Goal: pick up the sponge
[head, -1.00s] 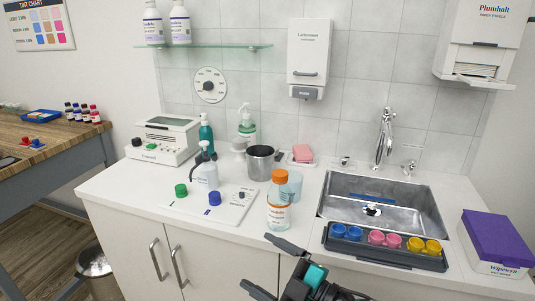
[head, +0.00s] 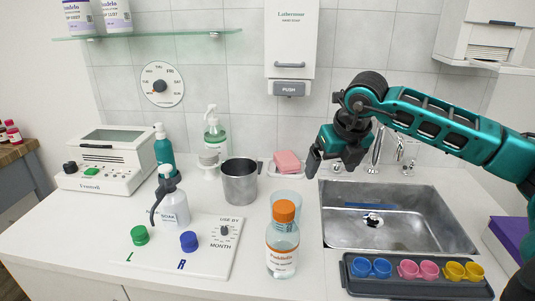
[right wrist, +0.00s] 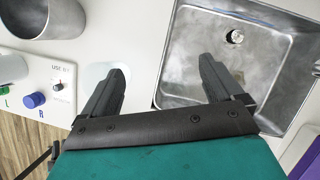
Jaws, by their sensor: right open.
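The pink sponge (head: 287,161) lies on a small white dish (head: 270,172) on the counter against the tiled wall, left of the sink. My right gripper (head: 331,163) is open and empty, to the right of the sponge and apart from it, in front of the tap and over the sink's back left corner. In the right wrist view its two fingers (right wrist: 163,66) stand wide apart with only counter and sink edge between them. The sponge does not show in that view. My left gripper is not in view.
A steel cup (head: 240,181) stands left of the dish. A pale blue cup (head: 287,197) and an orange-capped bottle (head: 282,246) stand in front. The soap dispenser (head: 291,45) hangs above. The sink (head: 395,225) is right, with a tray of coloured cups (head: 400,285) before it.

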